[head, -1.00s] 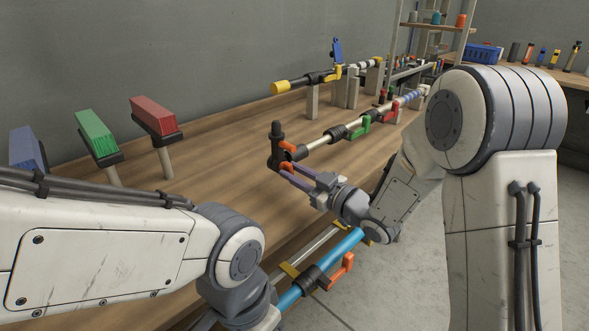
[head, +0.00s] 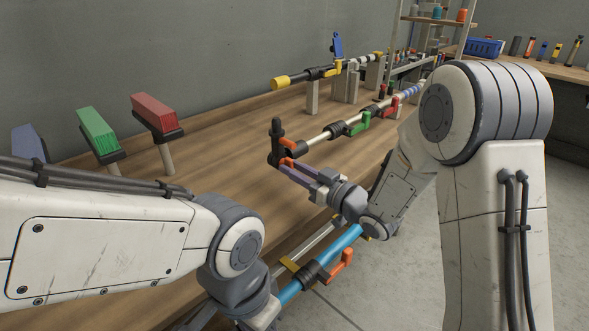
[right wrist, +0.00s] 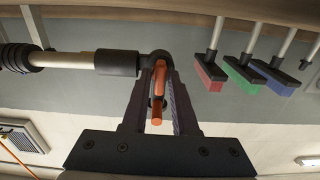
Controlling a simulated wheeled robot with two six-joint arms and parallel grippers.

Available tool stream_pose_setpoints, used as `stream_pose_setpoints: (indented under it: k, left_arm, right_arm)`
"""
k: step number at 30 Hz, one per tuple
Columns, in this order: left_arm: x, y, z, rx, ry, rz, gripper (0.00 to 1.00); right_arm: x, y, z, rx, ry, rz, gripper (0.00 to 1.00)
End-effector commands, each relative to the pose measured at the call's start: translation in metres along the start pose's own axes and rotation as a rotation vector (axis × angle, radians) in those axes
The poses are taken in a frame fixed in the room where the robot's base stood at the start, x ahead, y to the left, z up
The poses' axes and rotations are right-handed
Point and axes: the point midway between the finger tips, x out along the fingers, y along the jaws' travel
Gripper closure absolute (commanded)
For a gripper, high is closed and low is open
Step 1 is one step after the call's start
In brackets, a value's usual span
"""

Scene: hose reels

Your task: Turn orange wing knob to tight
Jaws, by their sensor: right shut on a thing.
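The orange wing knob (head: 287,161) sits at the near end of a pale pole with black fittings, beside a black upright post (head: 277,140). My right gripper (head: 283,170) is shut on the knob, with its purple fingers reaching in from the lower right. In the right wrist view the orange knob (right wrist: 159,88) stands between the two fingers (right wrist: 160,95), below the black collar of the pole (right wrist: 75,60). The fingers hide part of the knob's sides.
A green lever (head: 359,124) and a red lever (head: 392,107) sit farther along the poles. A blue pole with an orange lever (head: 342,266) lies below the bench edge. Red (head: 153,113), green (head: 98,130) and blue brushes stand at the left. The wooden bench top (head: 215,150) has bare room.

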Motion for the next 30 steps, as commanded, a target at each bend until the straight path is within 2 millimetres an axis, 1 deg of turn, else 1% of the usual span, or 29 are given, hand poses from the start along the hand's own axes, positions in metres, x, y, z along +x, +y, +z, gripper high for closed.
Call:
stream_pose_setpoints:
  k: [1, 2, 3, 11, 14, 17, 24, 27, 30]
  left_arm:
    - [0.000, 0.000, 0.000, 0.000, 0.000, 0.000, 0.55]
    - [0.000, 0.000, 0.000, 0.000, 0.000, 0.000, 0.55]
    - [0.000, 0.000, 0.000, 0.000, 0.000, 0.000, 0.55]
    - [0.000, 0.000, 0.000, 0.000, 0.000, 0.000, 0.55]
    - [0.000, 0.000, 0.000, 0.000, 0.000, 0.000, 0.55]
    - [0.001, 0.000, 0.000, 0.000, 0.000, 0.000, 0.55]
    - [0.004, 0.000, 0.000, 0.000, 0.000, 0.000, 0.55]
    - [0.005, 0.000, 0.000, 0.000, 0.000, 0.000, 0.55]
    - [0.005, 0.000, 0.000, 0.000, 0.000, 0.000, 0.55]
  right_arm:
    - [0.000, 0.001, 0.001, 0.001, -0.001, 0.002, 0.69]
    - [0.000, 0.001, 0.001, 0.001, -0.001, 0.002, 0.58]
    - [0.000, 0.001, 0.001, 0.001, -0.001, 0.002, 0.55]
    - [0.000, 0.000, 0.000, 0.000, 0.000, 0.001, 0.55]
    - [-0.005, 0.001, 0.000, -0.001, 0.000, 0.002, 0.55]
    - [-0.017, 0.002, 0.001, 0.000, -0.001, 0.004, 0.55]
    - [-0.066, 0.003, 0.001, 0.000, -0.002, 0.008, 0.55]
    - [-0.083, 0.002, 0.000, 0.001, 0.000, 0.006, 0.55]
    - [-0.096, 0.002, 0.001, 0.001, -0.001, 0.006, 0.55]
